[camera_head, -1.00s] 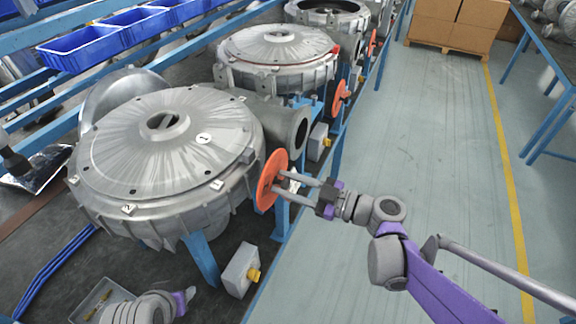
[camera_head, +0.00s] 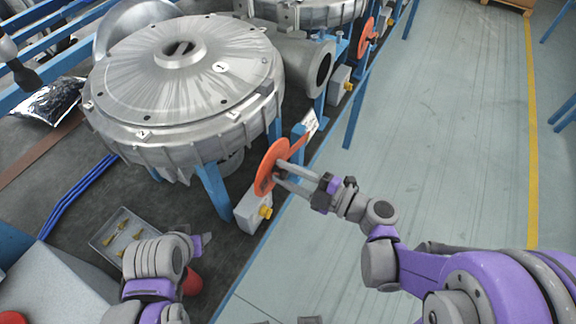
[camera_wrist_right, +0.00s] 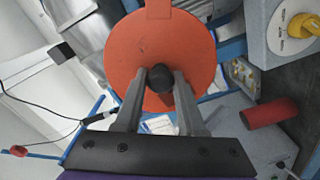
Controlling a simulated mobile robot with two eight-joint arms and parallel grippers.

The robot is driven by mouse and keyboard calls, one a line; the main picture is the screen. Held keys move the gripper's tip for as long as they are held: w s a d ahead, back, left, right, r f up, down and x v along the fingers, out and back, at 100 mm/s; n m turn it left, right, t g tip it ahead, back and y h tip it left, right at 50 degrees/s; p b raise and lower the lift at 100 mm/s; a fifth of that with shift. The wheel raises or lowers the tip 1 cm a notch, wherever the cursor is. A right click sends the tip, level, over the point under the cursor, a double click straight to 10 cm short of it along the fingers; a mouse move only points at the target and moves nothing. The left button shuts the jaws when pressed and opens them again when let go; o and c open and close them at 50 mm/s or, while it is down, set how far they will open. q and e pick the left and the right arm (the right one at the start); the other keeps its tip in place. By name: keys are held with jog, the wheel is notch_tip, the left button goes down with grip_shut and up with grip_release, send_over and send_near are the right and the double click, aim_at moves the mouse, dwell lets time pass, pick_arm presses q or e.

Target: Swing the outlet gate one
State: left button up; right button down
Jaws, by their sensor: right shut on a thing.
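The outlet gate is an orange disc (camera_head: 272,166) with a black knob (camera_wrist_right: 161,78). It stands below and in front of the blower's open outlet (camera_head: 323,70), clear of its mouth. An orange arm runs from the disc up toward a blue post (camera_head: 298,138). My right gripper (camera_head: 277,172) is shut on the knob, with one finger on each side in the wrist view (camera_wrist_right: 161,88). The grey finned blower (camera_head: 180,80) fills the upper left of the head view.
A grey box with a yellow knob (camera_head: 253,212) sits just below the disc. A shallow tray (camera_head: 108,238) with small brass parts and a red cylinder (camera_head: 192,284) lie near my left arm. A second blower's orange disc (camera_head: 365,38) stands behind.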

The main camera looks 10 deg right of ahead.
jog(key=shift+s+f, duration=0.1)
jog(key=shift+f, duration=0.2)
jog(key=c, duration=0.5)
grip_release()
jog(key=shift+r, duration=0.1)
jog(key=b+v, duration=0.1)
jog(key=v, duration=0.9)
jog(key=shift+s+d, duration=0.2)
jog(key=shift+d, duration=0.15)
